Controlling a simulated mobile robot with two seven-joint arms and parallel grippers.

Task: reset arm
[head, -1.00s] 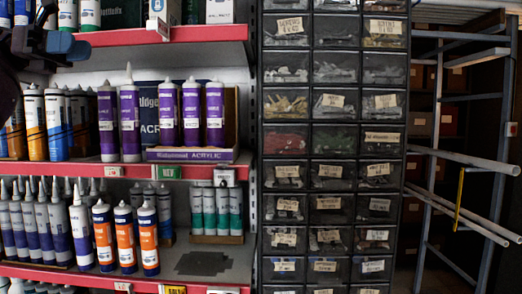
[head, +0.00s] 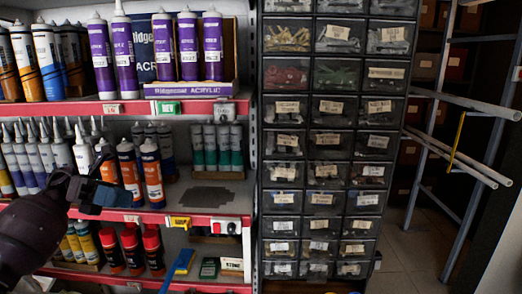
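My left gripper (head: 108,188), dark with blue-grey parts, reaches in from the left edge in the head view. It is in front of the shelf with the white and orange-labelled tubes and covers part of them. I see nothing held in it, but its fingers are seen at an angle and I cannot tell how far apart they are. My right gripper is not in view.
A shelf rack (head: 200,108) with red edges holds purple tubes (head: 190,48), orange-labelled tubes (head: 152,172) and red-capped cans (head: 153,250). A dark drawer cabinet (head: 330,140) stands beside it. Pipes on a metal rack (head: 465,165) stick out at the right.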

